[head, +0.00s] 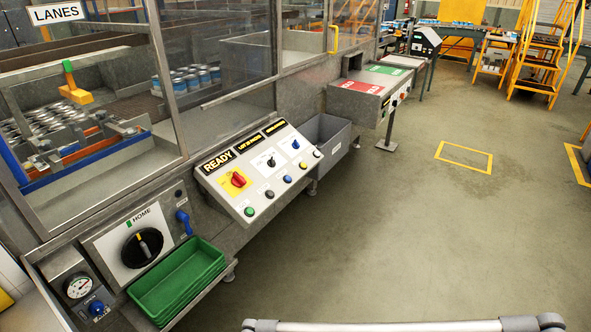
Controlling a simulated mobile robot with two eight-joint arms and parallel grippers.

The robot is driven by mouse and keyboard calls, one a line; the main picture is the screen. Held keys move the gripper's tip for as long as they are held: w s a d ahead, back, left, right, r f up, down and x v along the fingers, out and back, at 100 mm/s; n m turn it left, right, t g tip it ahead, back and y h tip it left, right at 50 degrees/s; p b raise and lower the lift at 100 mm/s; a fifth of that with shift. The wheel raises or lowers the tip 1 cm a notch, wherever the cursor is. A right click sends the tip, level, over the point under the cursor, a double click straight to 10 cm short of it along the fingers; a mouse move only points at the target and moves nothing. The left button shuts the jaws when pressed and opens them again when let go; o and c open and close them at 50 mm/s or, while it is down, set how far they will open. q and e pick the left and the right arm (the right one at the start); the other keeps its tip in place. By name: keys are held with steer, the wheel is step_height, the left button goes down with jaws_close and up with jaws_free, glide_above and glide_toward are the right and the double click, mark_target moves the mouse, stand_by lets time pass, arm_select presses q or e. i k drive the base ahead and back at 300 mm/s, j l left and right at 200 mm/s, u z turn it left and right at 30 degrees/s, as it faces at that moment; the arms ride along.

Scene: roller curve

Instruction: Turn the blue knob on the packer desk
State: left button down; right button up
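The packer desk (253,193) is a sloped pale panel in the middle of the head view, with dark displays along its top edge, one reading READY. A small blue knob (295,144) sits on a white plate at its upper right. A black knob (271,161) is on another white plate to its left. A large red knob on a yellow plate (238,180) is at the left. A row of round buttons runs along the front, including a green one (249,211) and a blue one (287,179). Neither of my grippers is in view.
Left of the desk are a black HOME dial (142,248), a blue handle (183,221) and a green tray (178,281). A grey bin (333,142) stands beyond the desk. Glazed guarding (222,45) rises behind it. The floor (400,230) to the right is open.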

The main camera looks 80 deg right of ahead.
mark_target(296, 145)
steer(key=z, duration=2.35)
steer(key=i+l+u, duration=0.45)
steer(key=i+l, duration=0.25)
steer(key=i, duration=0.45)
steer(key=i+l+u, duration=0.45)
steer(key=i+l, duration=0.55)
steer(key=l, duration=0.1)
